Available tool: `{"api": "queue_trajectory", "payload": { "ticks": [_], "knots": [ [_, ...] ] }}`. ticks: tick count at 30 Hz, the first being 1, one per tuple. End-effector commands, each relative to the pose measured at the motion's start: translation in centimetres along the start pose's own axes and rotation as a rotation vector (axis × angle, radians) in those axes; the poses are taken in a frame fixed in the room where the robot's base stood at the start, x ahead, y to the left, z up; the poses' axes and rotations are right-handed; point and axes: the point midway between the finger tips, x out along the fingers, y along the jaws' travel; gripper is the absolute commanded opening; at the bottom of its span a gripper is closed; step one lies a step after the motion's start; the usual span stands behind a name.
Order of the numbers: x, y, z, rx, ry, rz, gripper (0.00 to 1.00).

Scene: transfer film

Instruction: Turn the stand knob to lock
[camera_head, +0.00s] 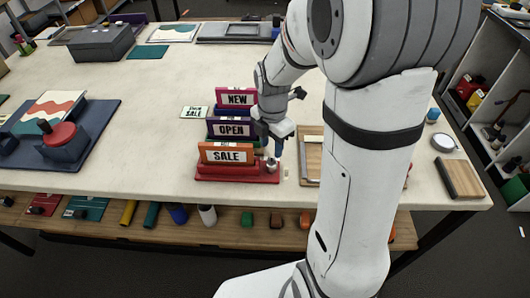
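A red stand (237,176) sits near the table's front edge and holds an orange sign reading SALE (227,155). A small grey knob (271,165) shows at the right end of the red stand. My gripper (277,146) points down just above and slightly right of the knob. A gap or contact between fingertips and knob is too small to tell. Whether the fingers are open or shut does not show. Behind stand a purple sign reading OPEN (231,130) and a magenta sign reading NEW (236,99).
A wooden board (312,160) lies just right of the stand, partly hidden by my arm. A blue board with a red round piece (62,136) is at left. A grey box (100,43) stands at the back left.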

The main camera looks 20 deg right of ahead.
Motion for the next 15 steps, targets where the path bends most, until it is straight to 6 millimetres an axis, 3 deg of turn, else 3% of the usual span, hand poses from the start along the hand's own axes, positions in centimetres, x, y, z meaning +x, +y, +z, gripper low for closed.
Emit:
{"api": "queue_trajectory", "payload": {
  "ticks": [15],
  "knots": [
    [7.0,-0.1,0.0,-0.006,0.002,-0.003,0.39]
  ]
}}
